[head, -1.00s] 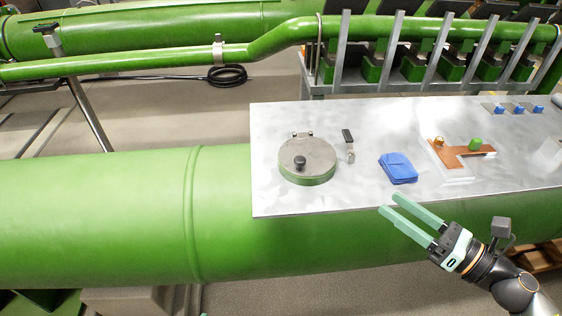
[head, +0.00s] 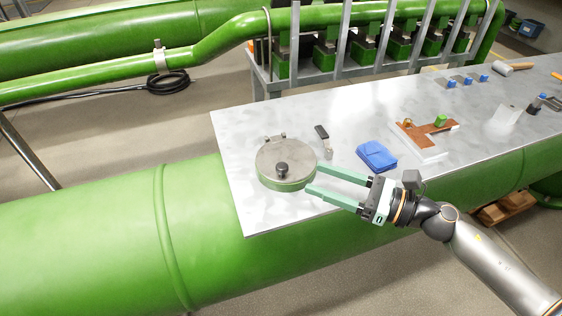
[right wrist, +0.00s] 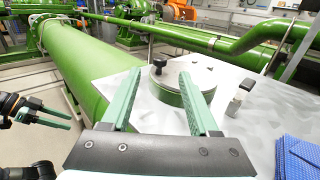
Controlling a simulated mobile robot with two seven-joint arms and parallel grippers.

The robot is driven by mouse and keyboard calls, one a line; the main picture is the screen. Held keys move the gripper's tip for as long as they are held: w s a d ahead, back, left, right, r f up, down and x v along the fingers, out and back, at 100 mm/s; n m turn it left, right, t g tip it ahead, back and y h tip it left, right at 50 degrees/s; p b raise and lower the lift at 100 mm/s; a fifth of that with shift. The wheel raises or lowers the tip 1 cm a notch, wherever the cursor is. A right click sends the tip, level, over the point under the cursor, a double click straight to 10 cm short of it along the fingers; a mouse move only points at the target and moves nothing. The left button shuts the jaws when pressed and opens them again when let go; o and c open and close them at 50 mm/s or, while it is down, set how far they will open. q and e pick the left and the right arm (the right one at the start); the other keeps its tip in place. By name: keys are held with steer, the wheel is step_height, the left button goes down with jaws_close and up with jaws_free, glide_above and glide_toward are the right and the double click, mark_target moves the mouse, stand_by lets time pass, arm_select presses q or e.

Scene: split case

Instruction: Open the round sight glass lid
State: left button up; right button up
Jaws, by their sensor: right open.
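The round sight glass lid (head: 290,153) is a grey disc on a green ring, lying flat and closed on the metal plate, with a hinge (head: 276,137) at its far edge. A black knob (head: 282,169) stands near its front edge. My right gripper (head: 313,180) is open and empty, its green fingers pointing left at the lid's right front side. In the right wrist view the knob (right wrist: 158,65) appears beyond and between the fingertips, with the lid (right wrist: 192,74) behind the right finger. My left gripper (right wrist: 70,120) shows at the left of that view, open and empty.
A black-handled latch (head: 324,138) is right of the lid. A folded blue cloth (head: 377,155) lies farther right, near a brown T-shaped piece (head: 425,132). The plate (head: 240,190) rests on a large green pipe (head: 90,230). The plate left of the lid is clear.

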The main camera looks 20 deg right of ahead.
mark_target(284, 166)
steer(key=p+x, duration=0.2)
steer(key=x, duration=0.5)
steer(key=shift+w+a+r, duration=0.1)
steer(key=shift+r, duration=0.05)
steer(key=shift+w+a, duration=0.45)
steer(key=shift+a, duration=0.05)
arm_select(q)
steer(key=shift+s+a+r+y+p, duration=0.15)
steer(key=shift+s+a+r, duration=0.15)
steer(key=shift+a, duration=0.2)
steer(key=shift+s+a+r+y+p, duration=0.15)
steer(key=shift+s+a+r, duration=0.1)
steer(key=shift+a, duration=0.2)
arm_select(e)
steer(key=shift+w+a, duration=0.2)
steer(key=shift+c, duration=0.2)
steer(key=c, duration=0.9)
arm_select(q)
steer(key=shift+w+r, duration=0.1)
steer(key=shift+w, duration=0.1)
arm_select(e)
jaws_close()
arm_select(q)
steer(key=shift+d, duration=0.1)
